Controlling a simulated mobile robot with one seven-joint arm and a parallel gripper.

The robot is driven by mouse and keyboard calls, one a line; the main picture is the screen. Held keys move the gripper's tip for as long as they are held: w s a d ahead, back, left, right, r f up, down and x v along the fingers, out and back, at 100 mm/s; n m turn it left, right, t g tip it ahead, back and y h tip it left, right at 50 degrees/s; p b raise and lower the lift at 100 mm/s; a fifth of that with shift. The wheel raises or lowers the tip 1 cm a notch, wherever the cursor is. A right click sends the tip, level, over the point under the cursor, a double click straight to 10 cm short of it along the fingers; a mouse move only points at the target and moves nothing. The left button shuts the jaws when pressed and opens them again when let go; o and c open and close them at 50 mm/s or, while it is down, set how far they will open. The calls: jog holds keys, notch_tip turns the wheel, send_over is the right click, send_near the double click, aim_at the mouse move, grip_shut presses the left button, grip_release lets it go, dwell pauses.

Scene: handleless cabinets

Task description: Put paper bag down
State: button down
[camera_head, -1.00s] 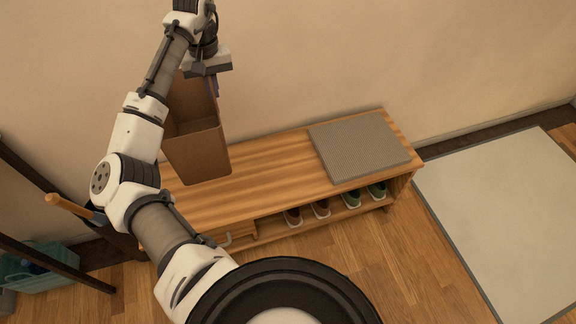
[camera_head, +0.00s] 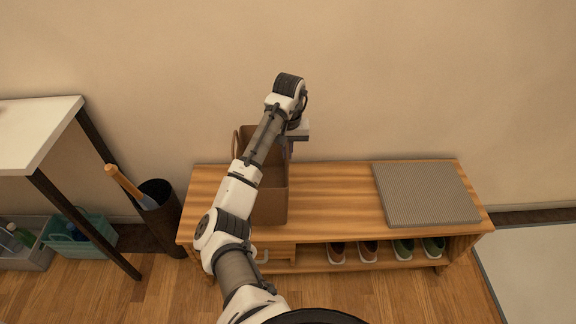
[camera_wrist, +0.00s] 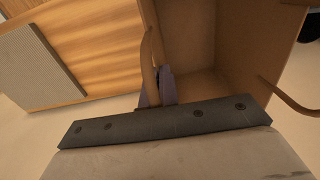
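The brown paper bag (camera_head: 272,204) is upright and open at the top, at the left part of the wooden bench (camera_head: 330,205) in the head view. Whether its base touches the bench top is unclear. My gripper (camera_head: 291,147) is at the bag's upper right edge, partly hidden by my arm. In the wrist view my gripper's fingers (camera_wrist: 160,86) are close together on one paper handle of the bag (camera_wrist: 185,45). The other handle stands free at the bag's far side.
A grey ribbed mat (camera_head: 426,194) lies on the bench's right part. Several shoes (camera_head: 370,250) sit on the shelf below. A dark bin (camera_head: 163,215) holding a wooden-handled item stands left of the bench, beside a white-topped table (camera_head: 35,130). The bench's middle is clear.

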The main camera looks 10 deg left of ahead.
jog(key=shift+f, duration=2.55)
jog(key=c, duration=1.6)
grip_release()
notch_tip(320, 180, up, 12)
jog(key=shift+d+r+p, duration=0.1)
jog(key=shift+r+p, duration=0.15)
jog(key=shift+p, duration=0.85)
